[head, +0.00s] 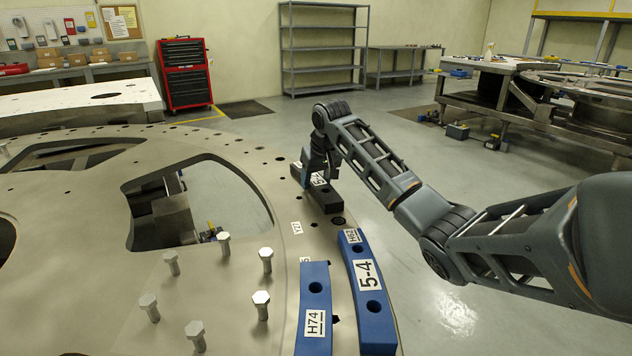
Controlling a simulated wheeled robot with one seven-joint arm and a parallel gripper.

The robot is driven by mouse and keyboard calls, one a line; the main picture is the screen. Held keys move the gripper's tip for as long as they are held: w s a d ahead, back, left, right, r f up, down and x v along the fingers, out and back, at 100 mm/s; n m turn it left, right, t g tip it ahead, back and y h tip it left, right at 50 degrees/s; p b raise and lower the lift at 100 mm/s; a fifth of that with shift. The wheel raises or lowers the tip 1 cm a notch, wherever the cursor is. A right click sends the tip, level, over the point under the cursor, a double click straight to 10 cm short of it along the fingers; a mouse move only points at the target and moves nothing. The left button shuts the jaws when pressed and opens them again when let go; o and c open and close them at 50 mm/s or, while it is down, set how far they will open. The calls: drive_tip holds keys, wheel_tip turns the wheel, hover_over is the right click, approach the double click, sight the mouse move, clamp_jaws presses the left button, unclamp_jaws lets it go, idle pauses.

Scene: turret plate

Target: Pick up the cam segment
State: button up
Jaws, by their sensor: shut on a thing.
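A dark, nearly black cam segment (327,200) lies along the right rim of the turret plate (262,166), with a white label partly hidden by my gripper. My gripper (319,177) points down over the middle of this segment and is shut on it. The fingertips are largely hidden. I cannot tell whether the segment touches the plate or is just above it. Two blue cam segments lie nearer on the rim: one labelled 5-4 (360,305) and one labelled H74 (317,280).
Several upright bolts (262,300) stand on the plate left of the blue segments. A large cutout (225,200) opens in the plate. A red tool chest (185,75), an empty shelf rack (324,50) and workbenches stand farther back.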

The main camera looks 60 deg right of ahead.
sight(313, 176)
drive_tip(key=shift+r, duration=0.65)
wheel_tip(313, 176, up, 3)
drive_tip(key=s+a+r+p, duration=0.2)
drive_tip(key=s+a+r, duration=0.2)
drive_tip(key=s, duration=0.5)
wheel_tip(313, 176, up, 2)
drive_tip(key=shift+a+r, duration=0.15)
drive_tip(key=shift+a, duration=0.1)
drive_tip(key=shift+s+a+r+p, duration=0.1)
drive_tip(key=shift+s+a+p, duration=0.05)
drive_tip(key=shift+s+p, duration=0.15)
drive_tip(key=shift+c, duration=0.8)
drive_tip(key=shift+s+a+r+p, duration=0.1)
drive_tip(key=shift+s+a+p, duration=0.2)
drive_tip(key=shift+s, duration=0.1)
